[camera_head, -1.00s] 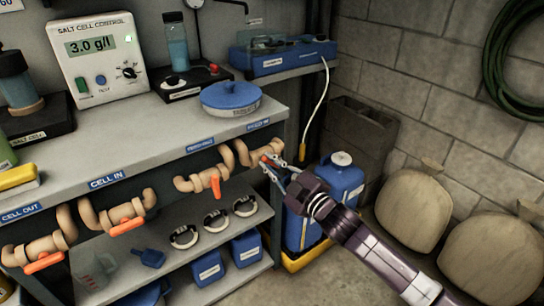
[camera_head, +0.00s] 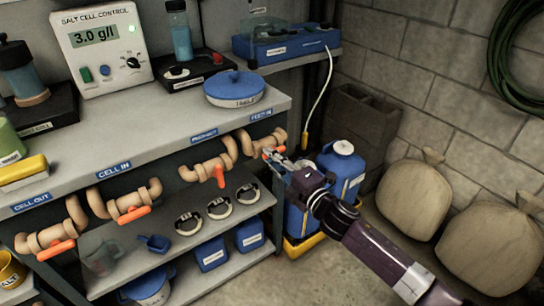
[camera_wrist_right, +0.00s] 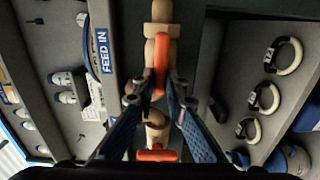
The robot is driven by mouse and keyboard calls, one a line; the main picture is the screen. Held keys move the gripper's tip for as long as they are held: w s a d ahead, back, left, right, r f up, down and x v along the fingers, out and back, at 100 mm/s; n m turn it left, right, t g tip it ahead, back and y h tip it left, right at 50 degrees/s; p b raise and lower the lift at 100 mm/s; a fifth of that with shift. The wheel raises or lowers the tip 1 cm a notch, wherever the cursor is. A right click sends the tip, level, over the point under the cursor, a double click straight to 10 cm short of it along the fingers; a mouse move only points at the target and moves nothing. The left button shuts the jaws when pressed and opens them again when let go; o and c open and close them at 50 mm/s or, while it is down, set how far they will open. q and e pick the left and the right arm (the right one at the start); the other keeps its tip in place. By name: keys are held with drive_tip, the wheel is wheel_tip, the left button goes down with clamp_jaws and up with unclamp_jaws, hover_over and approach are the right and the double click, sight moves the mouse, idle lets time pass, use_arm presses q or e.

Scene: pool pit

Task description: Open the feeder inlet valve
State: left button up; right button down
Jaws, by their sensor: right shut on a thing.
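The FEED IN valve is a beige pipe loop (camera_head: 246,142) under the shelf edge at the right end of the row, below the blue FEED IN label (camera_head: 261,115). My right gripper (camera_head: 270,156) reaches it from the lower right. In the wrist view the gripper (camera_wrist_right: 161,85) is shut on the valve's orange handle (camera_wrist_right: 161,58). There the handle appears roughly in line with the beige pipe (camera_wrist_right: 160,12). The fingers hide part of the handle. My left gripper is not in view.
Neighbouring valves carry orange handles (camera_head: 219,176), (camera_head: 134,214) and (camera_head: 56,249). Blue jugs (camera_head: 343,163) stand in a yellow tray just behind my right gripper. Sacks (camera_head: 414,197) lie by the wall. Clamp rings (camera_head: 220,207) and blue tubs sit on the lower shelf.

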drive_tip(key=shift+d+f, duration=0.1)
drive_tip(key=shift+f, duration=0.05)
idle(0.4)
drive_tip(key=c, duration=2)
unclamp_jaws()
drive_tip(key=shift+o, duration=0.2)
drive_tip(key=v, duration=1.2)
